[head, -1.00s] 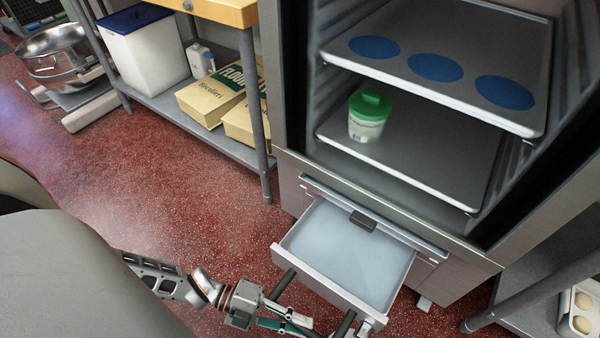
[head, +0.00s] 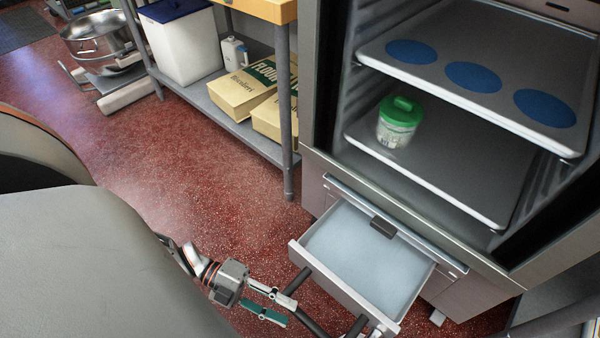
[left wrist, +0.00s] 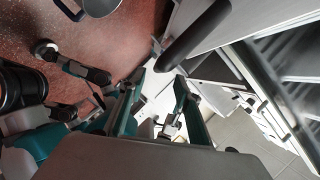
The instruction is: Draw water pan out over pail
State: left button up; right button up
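The water pan (head: 326,283) is a shallow metal pan of pale water. It stands drawn out of the slot at the bottom of the cabinet. A dark handle (head: 302,281) sticks out from its front, and a dark bar also shows in the left wrist view (left wrist: 196,35). My left gripper (head: 284,307) is low in front of the pan, close to the handle's left end. In the left wrist view its two fingers (left wrist: 157,90) stand apart with a gap, and the dark bar lies outside them. My right gripper is not in view.
The open cabinet holds a tray with blue discs (head: 472,77) and a lower tray with a green-lidded tub (head: 397,121). A shelf at left holds flour boxes (head: 243,92) and a white bin (head: 184,48). A steel bowl (head: 98,36) stands beyond. The red floor (head: 190,165) between is clear.

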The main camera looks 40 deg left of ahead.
pick_arm(q)
jog(key=shift+v, duration=2.25)
jog(key=shift+w+r, duration=0.1)
